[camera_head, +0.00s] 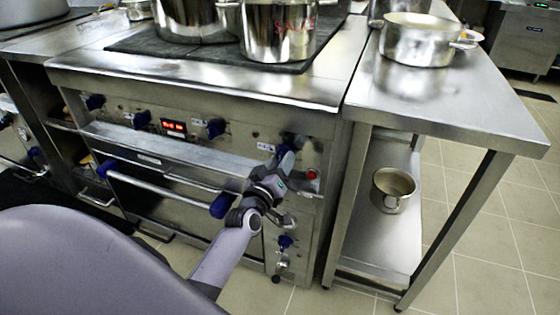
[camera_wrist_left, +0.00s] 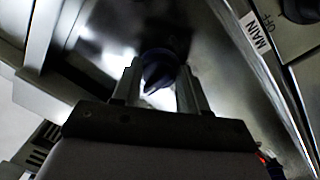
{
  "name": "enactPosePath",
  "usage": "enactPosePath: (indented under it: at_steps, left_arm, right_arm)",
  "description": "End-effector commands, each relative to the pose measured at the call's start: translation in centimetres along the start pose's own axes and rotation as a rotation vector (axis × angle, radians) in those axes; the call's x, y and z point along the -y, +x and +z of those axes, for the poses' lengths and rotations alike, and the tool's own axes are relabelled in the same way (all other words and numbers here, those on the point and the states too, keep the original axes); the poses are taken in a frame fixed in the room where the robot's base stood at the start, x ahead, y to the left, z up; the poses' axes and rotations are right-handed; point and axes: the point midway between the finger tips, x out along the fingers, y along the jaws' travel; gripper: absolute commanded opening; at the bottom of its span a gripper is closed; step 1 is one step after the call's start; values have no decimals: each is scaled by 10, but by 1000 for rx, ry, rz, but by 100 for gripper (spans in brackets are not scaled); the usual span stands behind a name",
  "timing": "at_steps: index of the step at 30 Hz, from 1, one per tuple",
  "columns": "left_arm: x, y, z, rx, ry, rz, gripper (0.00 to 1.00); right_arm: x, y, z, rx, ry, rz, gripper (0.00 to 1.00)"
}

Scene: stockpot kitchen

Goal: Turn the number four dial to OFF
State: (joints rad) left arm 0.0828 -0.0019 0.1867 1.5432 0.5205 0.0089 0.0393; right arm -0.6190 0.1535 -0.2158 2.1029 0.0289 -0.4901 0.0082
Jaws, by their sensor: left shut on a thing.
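The row of blue dials runs along the stove's front panel in the head view. The rightmost, fourth in the row, is the number four dial (camera_head: 293,140), partly covered by my left gripper (camera_head: 284,156). In the left wrist view the dark dial (camera_wrist_left: 158,68) sits between the two fingers of my left gripper (camera_wrist_left: 159,84), which is shut on it. I cannot read the dial's marking or its setting. My right gripper is in neither view.
Other blue dials (camera_head: 215,128) sit left along the panel, with a red display (camera_head: 173,127). An oven handle (camera_head: 160,186) juts out below. A red button (camera_head: 312,174) is right of my gripper. A label reading MAIN (camera_wrist_left: 255,35) is beside another knob (camera_wrist_left: 301,9).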

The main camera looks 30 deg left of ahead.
Motion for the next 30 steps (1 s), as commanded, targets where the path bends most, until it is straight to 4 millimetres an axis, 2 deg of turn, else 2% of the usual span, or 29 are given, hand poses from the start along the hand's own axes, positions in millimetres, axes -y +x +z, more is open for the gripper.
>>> enactPosePath:
  at_steps: [16, 17, 19, 30]
  left_arm:
    - [0, 0, -1, -4, -29, -1, 12]
    - [0, 0, -1, -4, -29, -1, 46]
    - [0, 0, -1, -4, -29, -1, 68]
    - [0, -3, 0, -2, -26, -1, 68]
  right_arm:
    - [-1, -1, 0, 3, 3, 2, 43]
    - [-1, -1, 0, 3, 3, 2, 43]
    - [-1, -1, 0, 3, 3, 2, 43]
    - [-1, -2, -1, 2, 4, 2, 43]
